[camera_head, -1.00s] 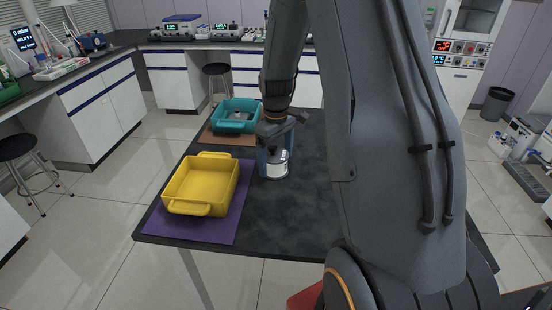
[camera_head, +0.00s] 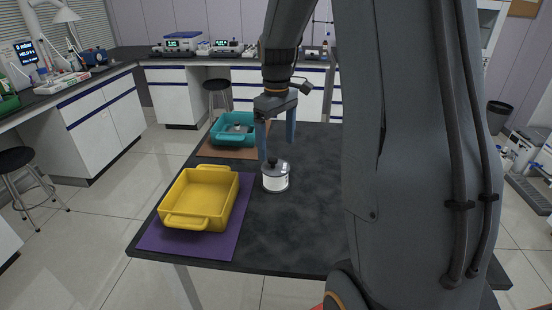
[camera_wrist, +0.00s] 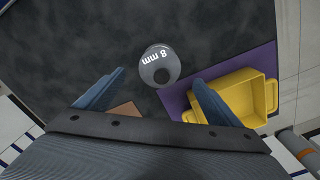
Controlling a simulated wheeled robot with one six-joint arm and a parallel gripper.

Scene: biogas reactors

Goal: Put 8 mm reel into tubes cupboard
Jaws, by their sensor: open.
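The 8 mm reel (camera_head: 275,179) is a short white cylinder with a grey top and a dark central knob. It stands upright on the dark table, right of the yellow tray. In the wrist view, its "8 mm" label faces up on the reel (camera_wrist: 157,57). My gripper (camera_head: 276,150) is open and empty just above and behind the reel. Its two blue fingers show in the wrist view (camera_wrist: 158,78), spread apart with the reel beyond their tips. No cupboard marked for tubes can be made out.
A yellow tray (camera_head: 169,219) sits on a purple mat (camera_head: 224,246). A teal tray (camera_head: 217,137) with something small inside sits on a brown mat at the table's far left. White cabinets (camera_head: 103,117) and stools stand beyond. The table's front middle is clear.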

